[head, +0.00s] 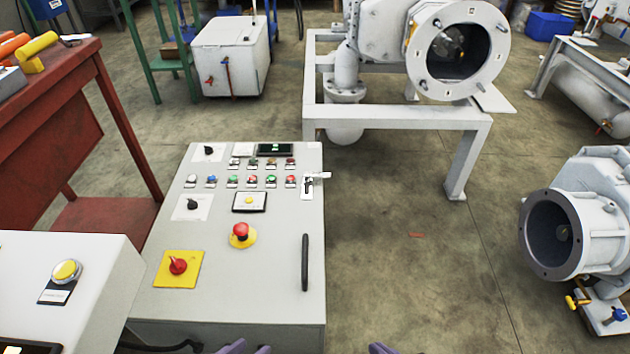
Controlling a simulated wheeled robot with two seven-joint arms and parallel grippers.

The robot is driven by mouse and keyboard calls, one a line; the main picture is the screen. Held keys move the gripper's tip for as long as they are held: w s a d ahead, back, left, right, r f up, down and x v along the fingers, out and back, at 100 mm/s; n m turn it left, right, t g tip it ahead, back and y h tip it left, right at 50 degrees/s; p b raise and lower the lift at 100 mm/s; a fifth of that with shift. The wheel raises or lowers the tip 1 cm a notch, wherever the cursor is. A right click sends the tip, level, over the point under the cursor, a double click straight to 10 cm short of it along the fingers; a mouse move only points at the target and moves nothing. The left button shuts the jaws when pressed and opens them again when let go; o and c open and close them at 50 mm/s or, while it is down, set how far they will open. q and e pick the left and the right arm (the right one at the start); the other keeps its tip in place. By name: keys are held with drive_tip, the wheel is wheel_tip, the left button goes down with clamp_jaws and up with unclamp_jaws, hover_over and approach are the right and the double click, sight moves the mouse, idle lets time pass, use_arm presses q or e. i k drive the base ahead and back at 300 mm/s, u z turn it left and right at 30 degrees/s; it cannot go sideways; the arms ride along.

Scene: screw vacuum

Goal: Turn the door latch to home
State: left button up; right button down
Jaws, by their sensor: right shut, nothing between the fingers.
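The door latch (320,176) is a small silver lever on a white plate with dark markings, at the upper right edge of the grey control cabinet (225,300). Its lever points right and sticks out past the cabinet's edge. A long black door handle (305,262) is below it. My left gripper (245,349) shows only as purple tips at the bottom edge, and its opening is not clear. My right gripper (383,349) shows as a small purple tip at the bottom edge, shut and empty. Both are apart from the latch.
The cabinet face carries a red emergency button (240,230), a red rotary switch (178,265) and several small buttons. Another grey box (110,265) stands at left. A white pump frame (400,115) is behind, and a grey flanged machine (590,220) is at right.

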sight(307, 176)
drive_tip(key=k, duration=0.4)
drive_tip(key=z, duration=1.45)
drive_tip(key=i, duration=2.05)
drive_tip(key=u, duration=3.6)
